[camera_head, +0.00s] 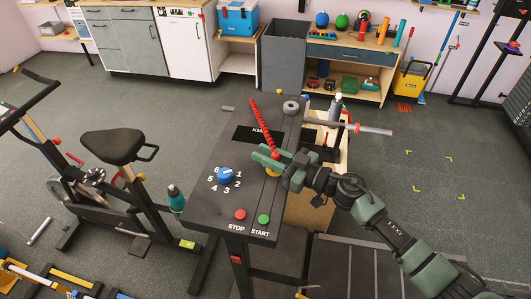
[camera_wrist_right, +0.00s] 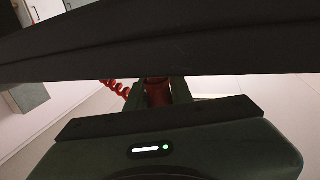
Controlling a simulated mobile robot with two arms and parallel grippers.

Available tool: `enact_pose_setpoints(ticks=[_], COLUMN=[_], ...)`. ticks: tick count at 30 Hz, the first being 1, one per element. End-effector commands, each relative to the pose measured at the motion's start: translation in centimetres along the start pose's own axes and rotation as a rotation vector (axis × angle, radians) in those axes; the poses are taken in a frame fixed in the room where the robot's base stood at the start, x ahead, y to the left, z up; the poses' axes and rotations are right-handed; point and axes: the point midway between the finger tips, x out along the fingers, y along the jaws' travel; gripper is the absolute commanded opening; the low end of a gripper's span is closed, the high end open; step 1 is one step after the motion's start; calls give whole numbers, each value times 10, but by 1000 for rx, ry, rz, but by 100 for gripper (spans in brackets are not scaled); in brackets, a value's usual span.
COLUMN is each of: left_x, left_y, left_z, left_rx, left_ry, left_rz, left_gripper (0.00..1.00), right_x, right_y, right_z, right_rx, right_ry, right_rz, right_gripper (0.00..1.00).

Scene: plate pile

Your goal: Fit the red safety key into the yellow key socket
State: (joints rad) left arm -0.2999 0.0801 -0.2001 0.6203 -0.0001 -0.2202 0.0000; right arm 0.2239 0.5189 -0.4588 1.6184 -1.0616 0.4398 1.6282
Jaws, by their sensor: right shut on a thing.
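The red safety key (camera_head: 275,155) is mostly hidden between the fingers of my right gripper (camera_head: 268,156), with its red coiled cord (camera_head: 262,126) running up and left from it. The yellow key socket (camera_head: 272,173) shows as a small yellow patch on the dark console, just below the gripper in the head view. In the right wrist view, the red key (camera_wrist_right: 157,92) is between the two fingers, close to a dark edge. I cannot tell whether the key touches the socket or is inside it. My left gripper is not in view.
The dark console (camera_head: 208,203) carries a blue dial (camera_head: 225,175), a red STOP button (camera_head: 240,214) and a green START button (camera_head: 264,219). A grey rod (camera_head: 365,130) sticks out at its right. An exercise bike (camera_head: 112,147) stands on the left. Floor at right is clear.

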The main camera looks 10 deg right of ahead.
Motion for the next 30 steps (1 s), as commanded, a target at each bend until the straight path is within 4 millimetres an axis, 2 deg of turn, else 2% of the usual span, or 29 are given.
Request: enact_pose_setpoints(ticks=[24, 25, 27, 28, 30], left_x=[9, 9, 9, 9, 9], left_y=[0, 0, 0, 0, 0], left_z=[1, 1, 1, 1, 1], left_rx=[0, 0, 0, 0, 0], left_ry=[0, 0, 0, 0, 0], left_rz=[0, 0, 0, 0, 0], left_gripper=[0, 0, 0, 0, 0], right_x=[0, 0, 0, 0, 0], right_y=[0, 0, 0, 0, 0], right_z=[20, 20, 20, 21, 21], right_rx=[0, 0, 0, 0, 0], right_ry=[-2, -2, -3, -3, -4], right_rz=[0, 0, 0, 0, 0], right_gripper=[0, 24, 44, 47, 47])
